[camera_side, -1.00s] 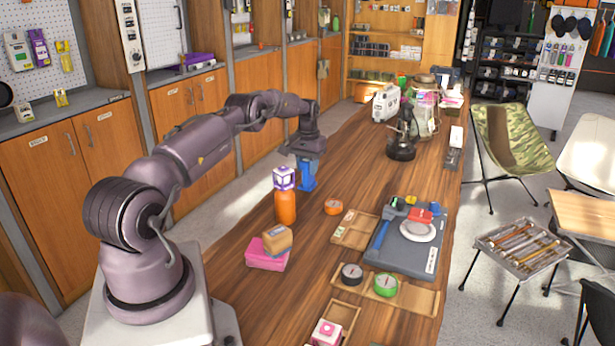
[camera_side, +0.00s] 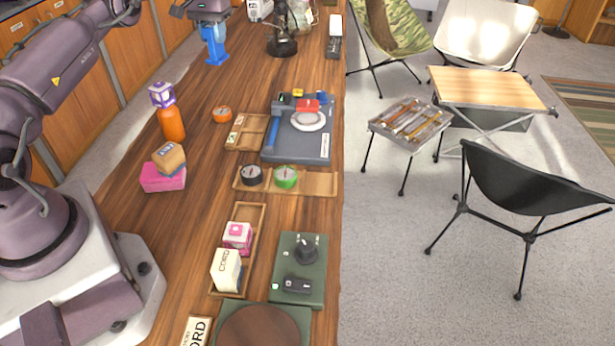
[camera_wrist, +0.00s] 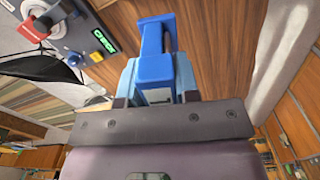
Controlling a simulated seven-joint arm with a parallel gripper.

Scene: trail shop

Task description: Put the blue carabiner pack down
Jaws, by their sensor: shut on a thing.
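The blue carabiner pack (camera_side: 215,48) is upright below my gripper (camera_side: 211,24), over the wooden table near its left edge in the side view. Its lower end is at or just above the tabletop; I cannot tell whether it touches. In the wrist view the blue pack (camera_wrist: 156,67) sits between the fingers of my gripper (camera_wrist: 155,86), which is shut on it. Its far end points away from the wrist over bare wood.
An orange bottle (camera_side: 171,123) with a purple-and-white top stands nearer the camera. An orange tape roll (camera_side: 222,114), a grey scale-like board (camera_side: 300,147) and a wooden tray (camera_side: 310,183) lie to the right. A pink box (camera_side: 160,178) carries a brown one. Wood around the pack is clear.

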